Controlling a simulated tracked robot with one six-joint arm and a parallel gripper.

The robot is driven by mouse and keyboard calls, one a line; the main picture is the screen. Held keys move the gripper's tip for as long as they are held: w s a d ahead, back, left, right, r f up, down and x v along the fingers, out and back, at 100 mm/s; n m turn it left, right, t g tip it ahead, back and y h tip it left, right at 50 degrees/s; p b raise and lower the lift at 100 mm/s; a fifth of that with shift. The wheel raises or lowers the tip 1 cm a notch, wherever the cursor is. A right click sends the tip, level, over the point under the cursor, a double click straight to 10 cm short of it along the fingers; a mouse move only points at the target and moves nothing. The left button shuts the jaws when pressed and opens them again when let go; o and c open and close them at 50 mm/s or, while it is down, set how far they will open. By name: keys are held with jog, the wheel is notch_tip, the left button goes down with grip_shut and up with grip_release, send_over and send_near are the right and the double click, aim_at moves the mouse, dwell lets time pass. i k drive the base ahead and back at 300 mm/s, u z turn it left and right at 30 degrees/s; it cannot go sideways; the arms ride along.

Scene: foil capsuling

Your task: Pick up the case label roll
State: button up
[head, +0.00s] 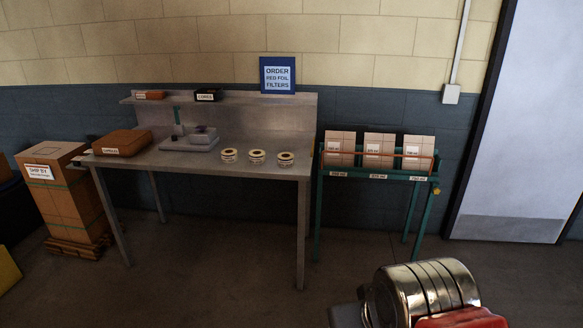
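Three small cream-coloured rolls stand in a row near the front right of the grey metal workbench (200,168). They are the left roll (229,156), the middle roll (257,157) and the right roll (286,158). Each has a dark centre on top and printing on its side that is too small to read. I cannot tell which one is the case label roll. The rolls stand apart from each other, and nothing touches them. My gripper's fingers do not show in the head view.
An orange-brown case (122,143) and a grey device (190,138) stand left of the rolls. A shelf behind holds small boxes. A green rack (380,174) with cartons stands right of the bench. Stacked cartons (60,190) stand left. The floor before the bench is clear.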

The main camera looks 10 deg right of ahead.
aim_at(256, 157)
jog(key=u, duration=0.05)
jog(key=i, duration=1)
jog(key=z, duration=0.05)
